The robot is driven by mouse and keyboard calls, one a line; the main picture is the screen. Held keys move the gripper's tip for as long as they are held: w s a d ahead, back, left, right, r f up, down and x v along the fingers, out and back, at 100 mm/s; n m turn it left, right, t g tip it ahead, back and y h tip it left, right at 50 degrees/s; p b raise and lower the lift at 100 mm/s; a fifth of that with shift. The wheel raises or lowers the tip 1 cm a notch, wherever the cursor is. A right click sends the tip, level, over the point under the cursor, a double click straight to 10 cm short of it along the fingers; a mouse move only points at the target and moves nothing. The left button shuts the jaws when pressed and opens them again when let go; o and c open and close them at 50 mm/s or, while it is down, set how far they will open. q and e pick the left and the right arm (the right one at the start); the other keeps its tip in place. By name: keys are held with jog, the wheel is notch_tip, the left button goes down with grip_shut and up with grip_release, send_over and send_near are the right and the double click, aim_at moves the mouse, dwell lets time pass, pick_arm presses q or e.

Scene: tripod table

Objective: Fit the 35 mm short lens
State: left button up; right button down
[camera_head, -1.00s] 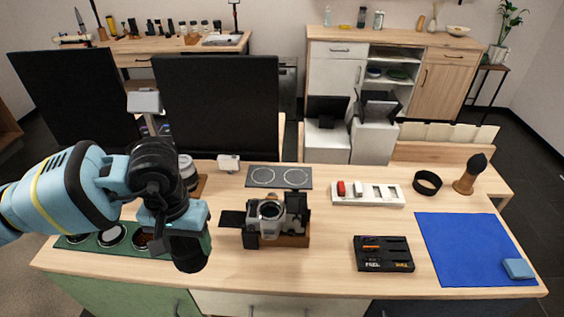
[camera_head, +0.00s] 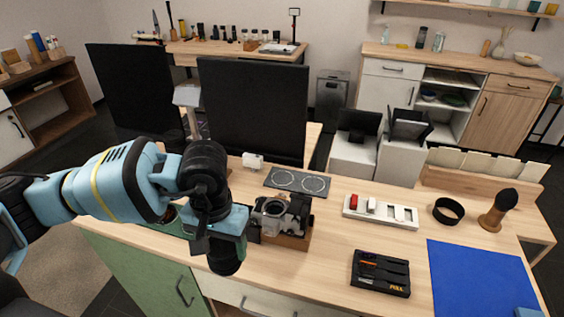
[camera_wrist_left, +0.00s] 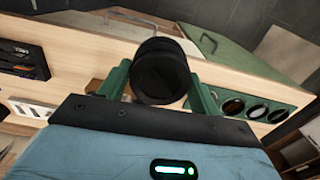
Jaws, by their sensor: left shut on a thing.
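My left gripper (camera_head: 228,236) is shut on a black cylindrical lens (camera_head: 225,260), held above the front of the table. In the left wrist view the lens (camera_wrist_left: 160,72) sits between the two green fingers, one end facing the wrist; no focal-length marking is readable. A silver and black camera body (camera_head: 272,208) stands in a wooden cradle (camera_head: 290,241), just right of the gripper in the head view, partly covered by it. The green lens tray (camera_wrist_left: 292,97) with several round lens places shows right in the left wrist view; my arm mostly hides it in the head view.
A grey mat with two ring outlines (camera_head: 297,181) lies behind the camera. A white tray (camera_head: 380,213), black ring (camera_head: 448,211), brown-handled blower or brush (camera_head: 497,212), black tool case (camera_head: 381,273) and blue cloth (camera_head: 475,275) lie to the right.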

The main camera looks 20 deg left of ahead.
pick_arm(q)
jog(key=shift+d, duration=0.15)
pick_arm(e)
jog(key=shift+d, duration=0.15)
